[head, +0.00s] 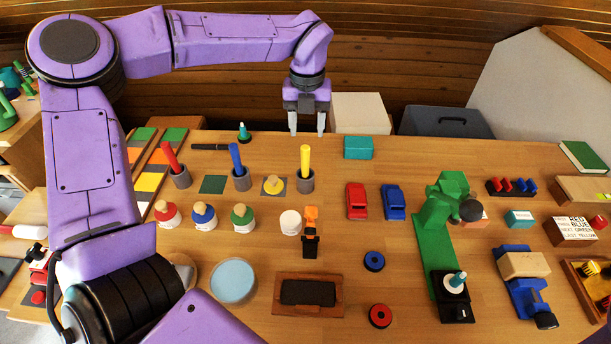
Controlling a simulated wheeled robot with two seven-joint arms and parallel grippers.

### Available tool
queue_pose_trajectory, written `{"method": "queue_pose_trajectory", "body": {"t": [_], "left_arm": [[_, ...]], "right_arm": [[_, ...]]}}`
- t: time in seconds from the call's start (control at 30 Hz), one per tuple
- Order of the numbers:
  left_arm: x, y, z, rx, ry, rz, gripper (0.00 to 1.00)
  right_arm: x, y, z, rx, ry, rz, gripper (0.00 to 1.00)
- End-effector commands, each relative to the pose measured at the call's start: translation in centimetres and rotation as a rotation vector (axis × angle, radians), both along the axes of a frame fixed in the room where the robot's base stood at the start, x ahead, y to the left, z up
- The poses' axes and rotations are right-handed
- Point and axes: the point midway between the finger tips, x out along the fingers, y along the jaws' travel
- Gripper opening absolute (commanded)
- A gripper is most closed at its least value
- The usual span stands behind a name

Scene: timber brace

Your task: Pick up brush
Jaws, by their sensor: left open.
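My left gripper (307,130) is open and empty, pointing down near the table's back edge. A yellow stick (305,160) stands upright in a grey cup (305,182) below it in the picture; a gap shows between them. A blue stick (236,158) and a red stick (171,158) stand tilted in similar cups to the left. These may be brush handles; their lower ends are hidden in the cups, so I cannot tell which thing is the brush. An orange and black tool (311,232) stands nearer the front. My right gripper is not in view.
Pots with red (167,214), blue (204,217) and green (242,217) bands stand in a row. A white pot (290,222), red block (356,201), blue block (394,202) and green arm-shaped device (438,230) are to the right. A teal box (358,147) stands at the back.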

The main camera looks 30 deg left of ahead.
Motion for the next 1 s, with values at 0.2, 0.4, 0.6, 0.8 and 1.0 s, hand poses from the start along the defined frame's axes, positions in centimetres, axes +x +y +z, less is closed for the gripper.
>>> {"method": "queue_pose_trajectory", "body": {"t": [0.2,0.4,0.6,0.8,1.0], "left_arm": [[-0.1,0.0,-3.8,0.0,0.004,-0.001,0.53],[0.0,0.4,-6.2,0.0,0.004,0.001,0.53],[0.1,0.5,-9.5,0.0,0.004,0.0,0.53],[0.1,0.5,-9.9,-0.001,-0.001,0.0,0.53],[0.1,0.5,-9.9,0.0,0.0,0.0,0.05]], "right_arm": [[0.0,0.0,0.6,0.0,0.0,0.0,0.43],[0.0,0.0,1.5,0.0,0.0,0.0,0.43],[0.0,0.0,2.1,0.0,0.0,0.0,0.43],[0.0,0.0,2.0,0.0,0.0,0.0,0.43],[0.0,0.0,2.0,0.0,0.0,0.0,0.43]]}}
